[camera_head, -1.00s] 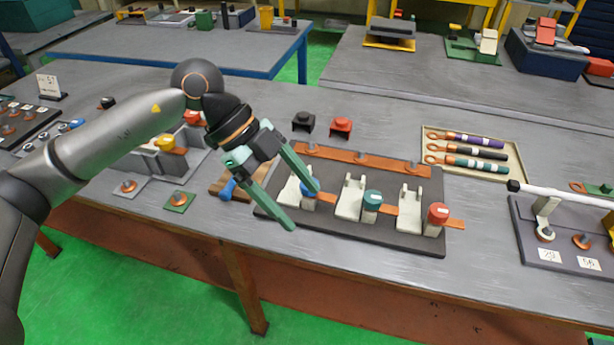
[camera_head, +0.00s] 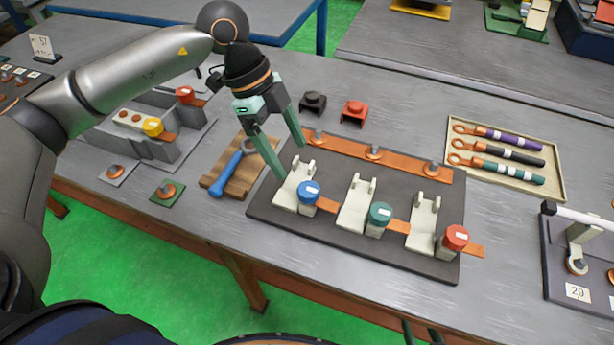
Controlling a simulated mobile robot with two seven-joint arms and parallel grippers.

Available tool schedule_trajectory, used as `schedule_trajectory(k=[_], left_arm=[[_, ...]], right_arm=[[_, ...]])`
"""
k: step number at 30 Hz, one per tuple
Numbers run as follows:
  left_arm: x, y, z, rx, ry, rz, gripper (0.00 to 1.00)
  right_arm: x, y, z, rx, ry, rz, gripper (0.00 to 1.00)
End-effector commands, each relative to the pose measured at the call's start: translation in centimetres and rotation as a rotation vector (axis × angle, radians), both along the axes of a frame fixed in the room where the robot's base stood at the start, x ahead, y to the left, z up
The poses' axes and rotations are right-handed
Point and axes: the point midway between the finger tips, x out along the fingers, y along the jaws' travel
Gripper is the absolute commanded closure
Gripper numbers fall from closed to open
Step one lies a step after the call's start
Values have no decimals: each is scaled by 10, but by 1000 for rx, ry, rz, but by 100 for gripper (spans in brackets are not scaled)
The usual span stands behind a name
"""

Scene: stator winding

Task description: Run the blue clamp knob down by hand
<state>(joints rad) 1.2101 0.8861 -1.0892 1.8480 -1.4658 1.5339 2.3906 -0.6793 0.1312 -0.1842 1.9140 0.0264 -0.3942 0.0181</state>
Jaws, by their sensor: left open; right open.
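The blue clamp knob (camera_head: 308,191) sits on the leftmost post of a dark fixture board (camera_head: 330,236), beside a cream clamp bracket (camera_head: 289,195). A teal knob (camera_head: 380,213) and a red knob (camera_head: 456,237) sit on similar posts to its right. My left gripper (camera_head: 289,161) is open and empty, with its fingers pointing down over the board, behind and left of the blue knob. It appears apart from the knob. Two green fingertips of my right gripper (camera_head: 422,333) show apart at the bottom edge; the rest of it is out of frame.
A copper bar (camera_head: 345,148) runs along the back of the board. A blue-handled tool (camera_head: 228,174) lies on a wooden block to the left. Behind are a black block (camera_head: 313,102) and a red block (camera_head: 354,110). A tray (camera_head: 555,151) of handled leads lies right.

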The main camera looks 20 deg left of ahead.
Motion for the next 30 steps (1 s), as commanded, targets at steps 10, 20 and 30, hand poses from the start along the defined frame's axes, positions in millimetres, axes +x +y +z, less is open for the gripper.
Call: schedule_trajectory(k=[10,20,30], left_arm=[[-3,-27,-63,-2,3,-2,15],[-3,-35,-83,-1,-1,-2,15],[-3,-34,-83,-1,0,-1,31]], right_arm=[[0,0,7,0,0,0,44],[0,0,9,-1,-1,1,44],[0,0,9,0,-1,0,44]])
